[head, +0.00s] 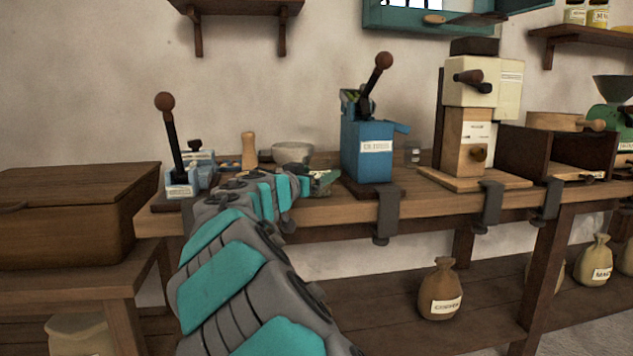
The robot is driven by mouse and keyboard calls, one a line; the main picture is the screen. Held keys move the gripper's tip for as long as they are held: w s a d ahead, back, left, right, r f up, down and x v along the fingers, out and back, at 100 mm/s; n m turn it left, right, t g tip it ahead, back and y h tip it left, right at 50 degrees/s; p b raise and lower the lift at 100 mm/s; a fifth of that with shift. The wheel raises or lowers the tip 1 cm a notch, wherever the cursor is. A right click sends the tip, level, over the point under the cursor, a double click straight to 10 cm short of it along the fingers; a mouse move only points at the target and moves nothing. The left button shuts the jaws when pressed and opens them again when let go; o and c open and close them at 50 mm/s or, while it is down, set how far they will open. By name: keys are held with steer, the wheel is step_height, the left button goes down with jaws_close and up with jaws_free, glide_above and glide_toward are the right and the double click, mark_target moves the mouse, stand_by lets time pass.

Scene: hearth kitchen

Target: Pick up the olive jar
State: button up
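I cannot make out a thing that is clearly the olive jar. My gripper (322,182) is at the end of my teal and grey arm, over the wooden bench near its front edge. It is small and partly hidden by my own wrist, so I cannot see whether its fingers are apart or hold anything. It is left of the blue lever machine (367,158), whose label I cannot read surely. A small clear container (412,155) stands right of that machine; its contents are too small to tell.
A grey bowl (293,151) and a wooden pestle-like piece (249,150) stand behind my arm. A small lever press (180,185) is at left, a cream and wood mill (468,125) at right. Labelled jars (597,17) are on the upper right shelf. Clamps grip the bench edge.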

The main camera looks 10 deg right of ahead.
steer(key=c, duration=1)
steer(key=shift+r, duration=0.1)
